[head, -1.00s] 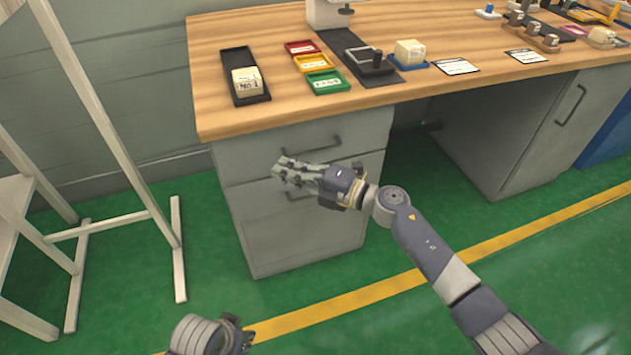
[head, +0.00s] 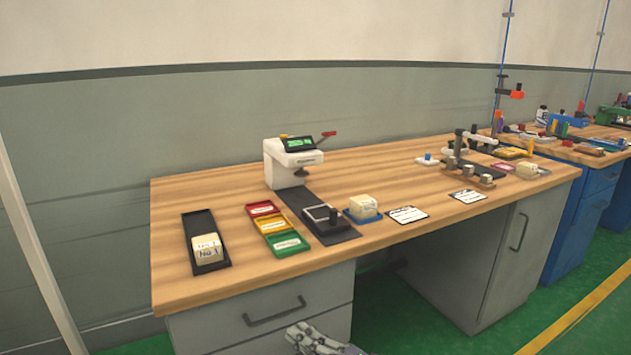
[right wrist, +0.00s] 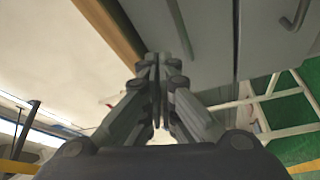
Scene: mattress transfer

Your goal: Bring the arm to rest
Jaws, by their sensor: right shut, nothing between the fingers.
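My right gripper (head: 303,334) shows only at its tip at the bottom edge of the head view, in front of the desk's drawers and below the tabletop. In the right wrist view the right gripper (right wrist: 156,65) has its fingers together with nothing between them. Grey drawer fronts and the brown desk edge show beyond the fingers. The rest of my right arm is out of the head view. My left gripper is not in view.
The wooden desk (head: 330,180) holds a black tray (head: 196,226) with a labelled block, red, yellow and green trays (head: 283,241), and a white press (head: 284,168). A drawer handle (head: 274,312) sticks out near my right gripper. A pale frame post (head: 40,260) stands at left.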

